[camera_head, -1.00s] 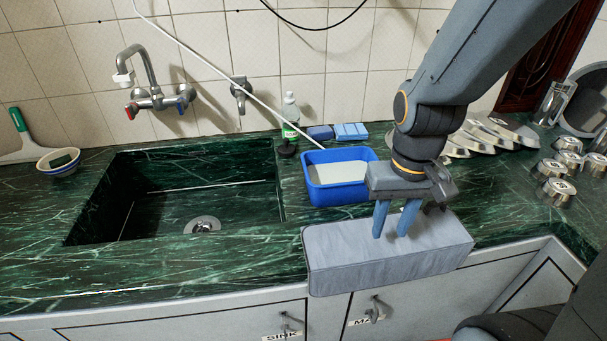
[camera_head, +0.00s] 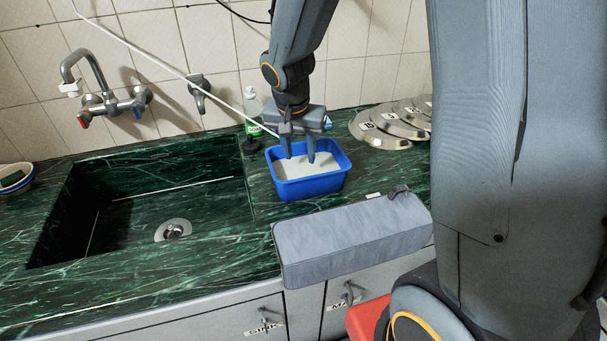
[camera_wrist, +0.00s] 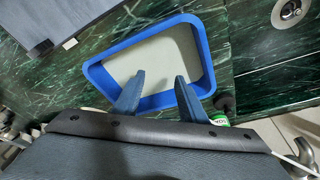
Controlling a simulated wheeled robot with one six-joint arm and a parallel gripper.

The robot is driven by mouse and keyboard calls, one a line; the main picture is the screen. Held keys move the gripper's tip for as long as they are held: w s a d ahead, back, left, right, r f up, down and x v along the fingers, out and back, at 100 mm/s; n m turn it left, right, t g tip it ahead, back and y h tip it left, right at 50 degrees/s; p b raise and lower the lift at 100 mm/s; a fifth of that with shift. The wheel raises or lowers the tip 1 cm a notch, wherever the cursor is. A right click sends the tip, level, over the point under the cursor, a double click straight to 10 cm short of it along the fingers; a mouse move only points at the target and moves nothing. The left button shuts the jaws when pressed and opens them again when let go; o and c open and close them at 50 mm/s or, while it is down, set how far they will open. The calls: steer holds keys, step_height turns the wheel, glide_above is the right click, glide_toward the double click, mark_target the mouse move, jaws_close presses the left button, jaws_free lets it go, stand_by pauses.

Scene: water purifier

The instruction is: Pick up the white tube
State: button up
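The white tube (camera_head: 160,62) is thin and runs from the top left of the head view down across the tiled wall toward the blue basin (camera_head: 308,187). Its lower end is near my gripper, and I cannot tell exactly where it ends. My gripper (camera_head: 299,155) points down over the basin, its two fingers apart and empty. In the wrist view, my gripper (camera_wrist: 160,77) has its open fingertips over the basin (camera_wrist: 206,55), which has a pale inside. A thin white piece of the tube (camera_wrist: 292,160) shows at the lower right there.
A grey padded box (camera_head: 350,240) lies at the counter's front edge. The sink (camera_head: 150,205) is left of the basin. A bottle (camera_head: 253,110) stands behind it, and metal lids (camera_head: 390,125) lie at the right. A wall tap (camera_head: 105,95) is at the left.

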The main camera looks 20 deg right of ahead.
mark_target(303, 173)
steer(key=shift+p+x, duration=0.55)
steer(key=shift+x, duration=3.35)
jaws_close()
